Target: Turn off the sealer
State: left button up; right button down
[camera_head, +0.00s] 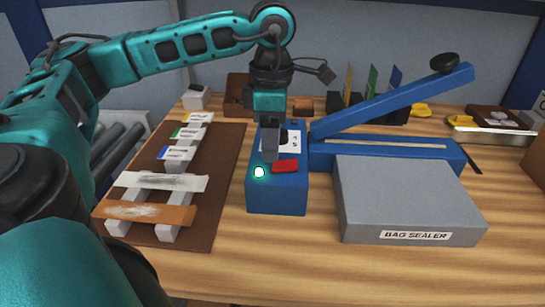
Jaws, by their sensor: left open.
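The bag sealer (411,200) stands on the wooden table. Its grey platform bears the label "BAG SEALER", and its blue lever arm (395,101) with a black knob is raised. The blue control box (277,197) on its left carries a red switch (286,166) and a round lamp (259,172) that glows green-white. My left gripper (269,157) points down over the control box, just behind and left of the red switch. It is open and holds nothing visible. It hides part of the white dial panel; I cannot tell whether its tip touches the box. My right gripper is not in view.
A brown board (225,178) with a rack of labelled strips lies left of the control box. Upright coloured cards (372,82) stand in a black holder behind the sealer. A tray (490,130) is at the back right. The table front is clear.

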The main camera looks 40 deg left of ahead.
aim_at(272, 165)
pick_arm(q)
notch_tip(272, 165, down, 3)
jog(key=shift+r, duration=0.1)
jog(key=shift+f, duration=0.75)
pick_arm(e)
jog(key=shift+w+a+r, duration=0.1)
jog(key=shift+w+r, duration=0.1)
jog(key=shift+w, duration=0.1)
pick_arm(q)
jog(key=c, duration=1.1)
jog(key=shift+o, duration=0.2)
jog(key=shift+w+d+r+g+y+p, duration=0.2)
jog(key=shift+d+r+g+y+p, duration=0.2)
jog(key=shift+g+y+p, duration=0.5)
jog(key=shift+w+d+r+g+y+p, duration=0.1)
jog(key=shift+w+r+g+y+p, duration=0.15)
jog(key=shift+y+p, duration=0.5)
jog(key=shift+g+p, duration=0.25)
jog(key=shift+p, duration=0.25)
jog(key=shift+f+y, duration=0.2)
jog(key=shift+y, duration=0.05)
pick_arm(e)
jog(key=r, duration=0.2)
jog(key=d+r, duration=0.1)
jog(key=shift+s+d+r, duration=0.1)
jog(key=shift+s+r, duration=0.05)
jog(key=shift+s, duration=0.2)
